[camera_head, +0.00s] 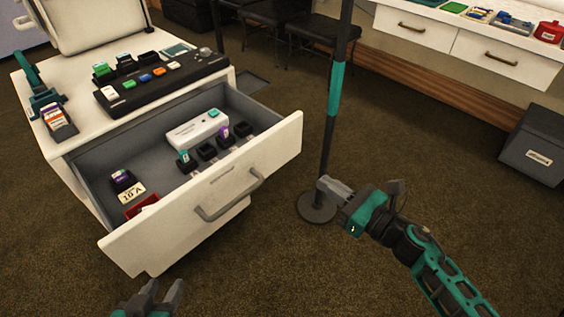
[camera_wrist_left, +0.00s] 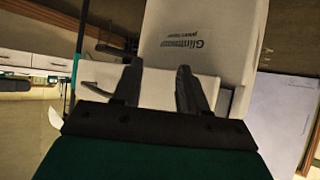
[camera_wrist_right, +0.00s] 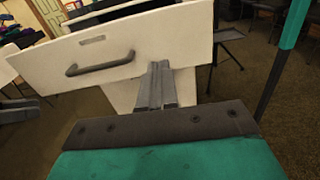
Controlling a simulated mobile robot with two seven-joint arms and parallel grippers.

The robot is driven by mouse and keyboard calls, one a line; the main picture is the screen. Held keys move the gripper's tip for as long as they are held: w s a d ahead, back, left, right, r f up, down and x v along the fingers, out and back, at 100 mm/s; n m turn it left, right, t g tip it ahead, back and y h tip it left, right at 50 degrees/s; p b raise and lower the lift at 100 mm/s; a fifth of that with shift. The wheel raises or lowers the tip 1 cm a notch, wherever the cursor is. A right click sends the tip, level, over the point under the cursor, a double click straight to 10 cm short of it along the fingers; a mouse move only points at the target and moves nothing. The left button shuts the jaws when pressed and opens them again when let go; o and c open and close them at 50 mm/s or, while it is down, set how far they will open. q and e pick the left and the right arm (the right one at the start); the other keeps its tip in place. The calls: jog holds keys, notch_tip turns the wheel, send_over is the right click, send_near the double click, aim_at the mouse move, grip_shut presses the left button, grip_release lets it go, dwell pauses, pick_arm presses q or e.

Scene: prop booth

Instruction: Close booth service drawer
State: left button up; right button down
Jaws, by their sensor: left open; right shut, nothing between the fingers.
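The service drawer (camera_head: 205,215) of the white booth cabinet is pulled well out, with a grey bar handle (camera_head: 230,197) on its white front. Inside it are a white box (camera_head: 197,130), several small dark holders, a tag and a red item. My right gripper (camera_head: 324,188) is shut and empty, to the right of the drawer front and apart from it. The right wrist view shows its closed fingers (camera_wrist_right: 156,88) with the drawer front (camera_wrist_right: 140,45) beyond. My left gripper (camera_head: 160,295) is open and empty, low in front of the drawer; its fingers also show in the left wrist view (camera_wrist_left: 157,85).
A black button panel (camera_head: 160,82) and a card holder (camera_head: 55,118) sit on the cabinet top. A dark and teal pole (camera_head: 331,110) on a round base stands right of the drawer. Another drawer unit (camera_head: 480,50) and a grey box (camera_head: 540,145) are at the right. Carpet in front is clear.

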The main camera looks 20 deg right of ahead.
pick_arm(q)
jog(key=shift+s+f, duration=0.1)
jog(key=shift+f, duration=0.1)
pick_arm(e)
send_near(272, 147)
jog(key=x, duration=0.7)
